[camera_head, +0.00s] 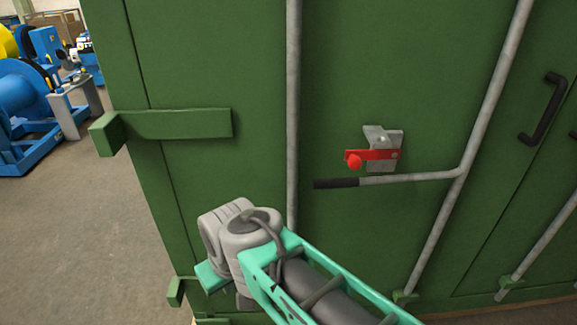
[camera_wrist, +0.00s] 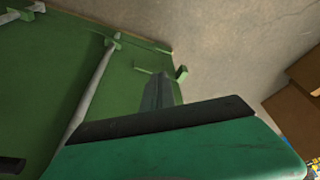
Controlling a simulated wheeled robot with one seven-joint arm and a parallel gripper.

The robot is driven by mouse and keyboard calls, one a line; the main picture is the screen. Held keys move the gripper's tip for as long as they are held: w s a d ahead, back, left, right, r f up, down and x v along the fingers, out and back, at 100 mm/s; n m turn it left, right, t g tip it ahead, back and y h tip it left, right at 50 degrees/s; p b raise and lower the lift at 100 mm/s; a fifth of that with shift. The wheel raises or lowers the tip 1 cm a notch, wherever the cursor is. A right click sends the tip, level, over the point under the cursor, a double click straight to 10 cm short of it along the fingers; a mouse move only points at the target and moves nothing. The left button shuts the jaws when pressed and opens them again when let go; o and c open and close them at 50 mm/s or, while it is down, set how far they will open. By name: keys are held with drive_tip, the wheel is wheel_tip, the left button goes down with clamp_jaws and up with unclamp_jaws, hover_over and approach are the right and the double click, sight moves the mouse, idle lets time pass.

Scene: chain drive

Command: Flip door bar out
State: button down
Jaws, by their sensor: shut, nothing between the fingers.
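The door bar (camera_head: 410,178) is a grey lever with a black grip at its left end, in the head view. It runs about level from a grey upright rod (camera_head: 483,120) on the green door. A grey catch plate (camera_head: 383,138) with a red latch (camera_head: 371,155) sits just above it; I cannot tell whether the bar touches the plate. My arm is at the bottom of the head view, below and left of the grip. My gripper (camera_wrist: 159,92) shows in the wrist view as a narrow grey shape, shut and empty, partly hidden by a dark edge.
A second upright rod (camera_head: 292,110) stands left of the grip. A green hinge arm (camera_head: 175,124) juts out at the door's left edge. A black handle (camera_head: 545,108) is at far right. Open floor (camera_head: 60,230) and blue machines (camera_head: 25,105) lie left. Brown boxes (camera_wrist: 300,85) show in the wrist view.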

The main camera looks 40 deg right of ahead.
drive_tip(key=w+d+r+m, duration=0.2)
drive_tip(key=w+d+r, duration=0.6)
drive_tip(key=d+r, duration=0.3)
drive_tip(key=d+r+m, duration=0.1)
drive_tip(key=d+r, duration=0.3)
drive_tip(key=d, duration=0.5)
drive_tip(key=d+r+m+h, duration=0.1)
drive_tip(key=d+r, duration=0.2)
drive_tip(key=d, duration=0.6)
drive_tip(key=shift+s+d+r+p, duration=0.35)
drive_tip(key=shift+s, duration=0.1)
drive_tip(key=x, duration=0.5)
drive_tip(key=b+x, duration=0.1)
drive_tip(key=x, duration=0.4)
drive_tip(key=shift+d, duration=0.2)
drive_tip(key=shift+r, duration=0.1)
